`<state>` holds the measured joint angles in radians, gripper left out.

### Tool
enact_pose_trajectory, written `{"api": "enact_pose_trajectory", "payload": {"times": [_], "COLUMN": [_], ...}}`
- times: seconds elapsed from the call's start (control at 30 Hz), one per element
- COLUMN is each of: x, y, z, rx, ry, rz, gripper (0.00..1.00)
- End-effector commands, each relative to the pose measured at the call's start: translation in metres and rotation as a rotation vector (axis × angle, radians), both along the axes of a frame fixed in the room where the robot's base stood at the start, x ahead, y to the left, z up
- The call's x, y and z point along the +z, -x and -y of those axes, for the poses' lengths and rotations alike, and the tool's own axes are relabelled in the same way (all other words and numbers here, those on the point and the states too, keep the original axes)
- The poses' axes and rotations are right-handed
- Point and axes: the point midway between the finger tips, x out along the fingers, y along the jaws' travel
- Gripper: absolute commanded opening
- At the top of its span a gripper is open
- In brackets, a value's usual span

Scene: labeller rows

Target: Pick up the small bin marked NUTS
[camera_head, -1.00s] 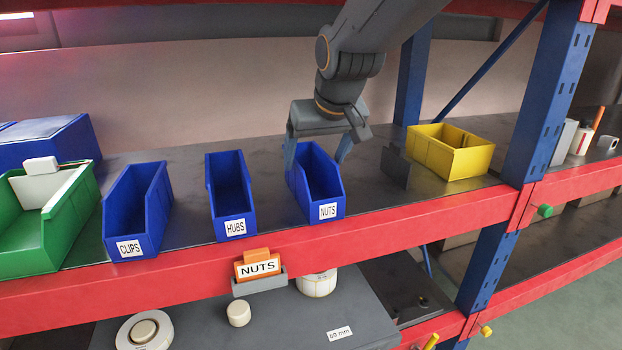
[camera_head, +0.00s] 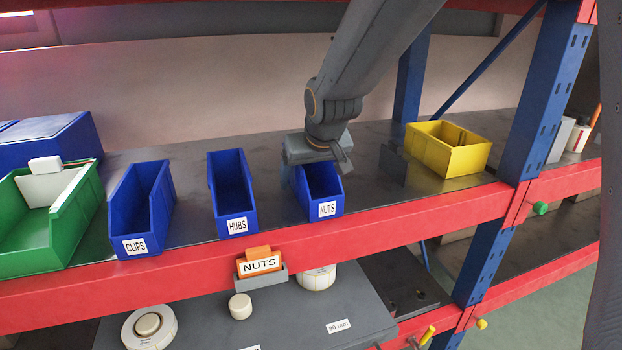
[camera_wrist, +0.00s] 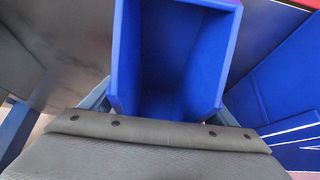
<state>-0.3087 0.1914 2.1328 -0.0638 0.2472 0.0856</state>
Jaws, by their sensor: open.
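The small blue bin marked NUTS (camera_head: 324,203) stands upright on the upper shelf, its white label facing front. It is empty as far as I see, and its back part is hidden under my gripper in the head view. My gripper (camera_head: 312,178) is low over the rear of this bin, open, with its fingers reaching down on either side. In the wrist view the blue bin (camera_wrist: 175,60) lies between the two fingers, of which only small parts show beside its walls. I cannot tell whether the fingers touch the walls.
The HUBS bin (camera_head: 233,195) stands left of the NUTS bin, then the CLIPS bin (camera_head: 140,210) and a green bin (camera_head: 35,235). A dark upright plate (camera_head: 393,166) and a yellow bin (camera_head: 447,150) stand right. An orange NUTS tag (camera_head: 259,264) hangs on the red beam (camera_head: 400,222).

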Motion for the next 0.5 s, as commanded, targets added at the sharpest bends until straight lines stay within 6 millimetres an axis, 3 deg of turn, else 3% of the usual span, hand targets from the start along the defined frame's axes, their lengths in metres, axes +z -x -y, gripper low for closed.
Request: {"api": "enact_pose_trajectory", "payload": {"times": [0.13,0.43,0.5], "x": [0.0002,0.0004,0.0008], "y": [0.0000,0.0001,-0.0003], "z": [0.0001,0.0002,0.0002], "rx": [0.000,-0.001,-0.001], "ry": [0.000,-0.001,-0.001], "rz": [0.000,0.000,0.001], "gripper": [0.81,0.30,0.29]}}
